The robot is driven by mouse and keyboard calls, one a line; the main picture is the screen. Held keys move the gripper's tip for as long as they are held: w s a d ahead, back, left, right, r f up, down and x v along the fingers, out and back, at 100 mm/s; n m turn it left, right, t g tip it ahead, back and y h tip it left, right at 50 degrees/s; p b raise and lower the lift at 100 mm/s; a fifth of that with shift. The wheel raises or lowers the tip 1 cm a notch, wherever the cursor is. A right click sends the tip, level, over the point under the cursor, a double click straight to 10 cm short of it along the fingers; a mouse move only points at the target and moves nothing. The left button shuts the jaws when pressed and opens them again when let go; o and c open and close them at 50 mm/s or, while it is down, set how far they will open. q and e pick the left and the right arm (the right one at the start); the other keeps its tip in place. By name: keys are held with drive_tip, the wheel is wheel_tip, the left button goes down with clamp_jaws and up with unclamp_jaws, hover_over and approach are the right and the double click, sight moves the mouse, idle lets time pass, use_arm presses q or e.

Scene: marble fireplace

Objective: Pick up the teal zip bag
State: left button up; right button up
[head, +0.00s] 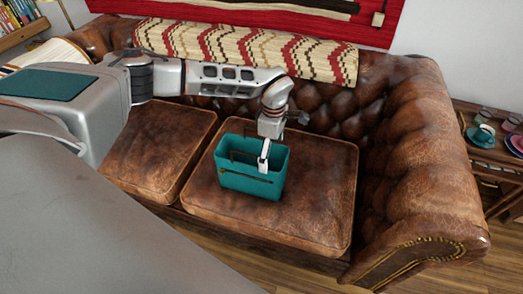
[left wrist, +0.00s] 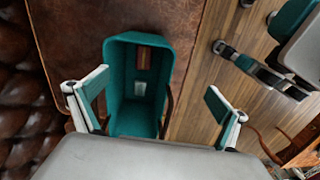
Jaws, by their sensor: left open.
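The teal zip bag (head: 248,183) stands upright on the right seat cushion of a brown leather sofa, its top open. It has dark brown handles and a dark zip line on its front. In the left wrist view the bag (left wrist: 124,48) shows from above, with a brown and a pale patch inside. My left gripper (head: 265,155) is at the bag's top right side. In the left wrist view the gripper (left wrist: 158,100) is open, its fingers wide apart. The left finger overlaps the bag's left edge; the right finger is clear of the bag.
The sofa's right armrest (head: 425,165) and tufted backrest (head: 385,105) bound the cushion (head: 318,185). A wooden side table (head: 490,155) with cups and plates stands right. The cushion right of the bag is bare.

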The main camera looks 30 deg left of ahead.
use_arm(q)
drive_tip(key=w+a+r+y, duration=0.2)
drive_tip(key=a+r, duration=0.1)
drive_tip(key=a, duration=0.4)
wheel_tip(320, 180, down, 8)
drive_tip(key=a+b, duration=0.1)
drive_tip(key=shift+s+a+r, duration=0.15)
drive_tip(key=shift+a+r, duration=0.1)
drive_tip(key=shift+a, duration=0.05)
drive_tip(key=c, duration=1.5)
drive_tip(key=shift+o, duration=0.2)
use_arm(e)
drive_tip(key=shift+d+f, duration=0.2)
drive_tip(key=shift+f, duration=0.35)
